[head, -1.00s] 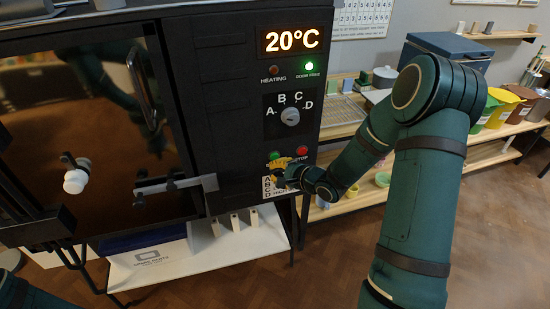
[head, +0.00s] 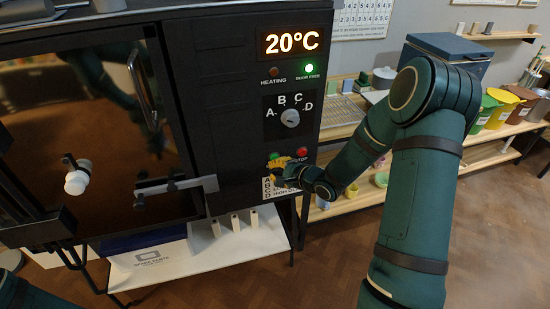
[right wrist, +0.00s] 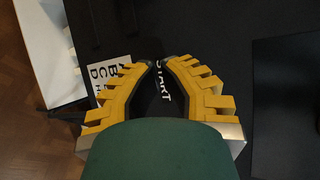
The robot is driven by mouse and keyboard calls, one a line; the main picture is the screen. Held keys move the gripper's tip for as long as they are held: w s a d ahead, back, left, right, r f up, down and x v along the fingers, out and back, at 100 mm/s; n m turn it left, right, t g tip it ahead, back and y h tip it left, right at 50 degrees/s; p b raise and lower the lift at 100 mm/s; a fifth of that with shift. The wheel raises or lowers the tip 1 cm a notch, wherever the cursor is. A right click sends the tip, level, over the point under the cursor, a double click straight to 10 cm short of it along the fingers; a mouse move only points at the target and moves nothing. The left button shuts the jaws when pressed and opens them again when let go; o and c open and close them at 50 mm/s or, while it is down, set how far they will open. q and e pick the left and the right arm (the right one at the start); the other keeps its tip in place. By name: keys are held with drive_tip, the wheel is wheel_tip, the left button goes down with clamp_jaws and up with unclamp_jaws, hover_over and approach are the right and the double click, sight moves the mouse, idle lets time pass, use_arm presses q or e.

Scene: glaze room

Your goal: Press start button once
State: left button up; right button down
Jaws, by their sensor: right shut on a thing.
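The start button (head: 275,156) is a small green spot on the lower part of the black kiln's control panel (head: 230,100), mostly covered by my right gripper. My right gripper (head: 271,166), with yellow fingers, is at the panel at the button. In the right wrist view its fingertips (right wrist: 161,63) nearly meet over the white START label (right wrist: 164,85). The button itself is hidden there, so its exact contact with the fingers cannot be seen. My left gripper is not in view; only a bit of my left arm shows at the lower left.
The red stop button (head: 302,152) is just right of the gripper. Above are a selector knob (head: 290,118), a lit green lamp (head: 309,68), an unlit heating lamp (head: 274,71) and a 20°C display (head: 291,41). A wooden shelf (head: 480,155) with pots stands at right.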

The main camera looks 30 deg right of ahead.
drive_tip(key=shift+w+d, duration=0.15)
drive_tip(key=shift+w, duration=0.3)
idle(0.8)
drive_tip(key=shift+s, duration=0.2)
drive_tip(key=shift+s+a+p, duration=0.2)
drive_tip(key=shift+s+p, duration=0.15)
drive_tip(key=shift+s, duration=0.3)
drive_tip(key=s, duration=0.2)
drive_tip(key=s+a, duration=0.1)
drive_tip(key=s, duration=0.2)
drive_tip(key=shift+a, duration=0.1)
idle(0.4)
drive_tip(key=shift+w, duration=0.1)
idle(0.5)
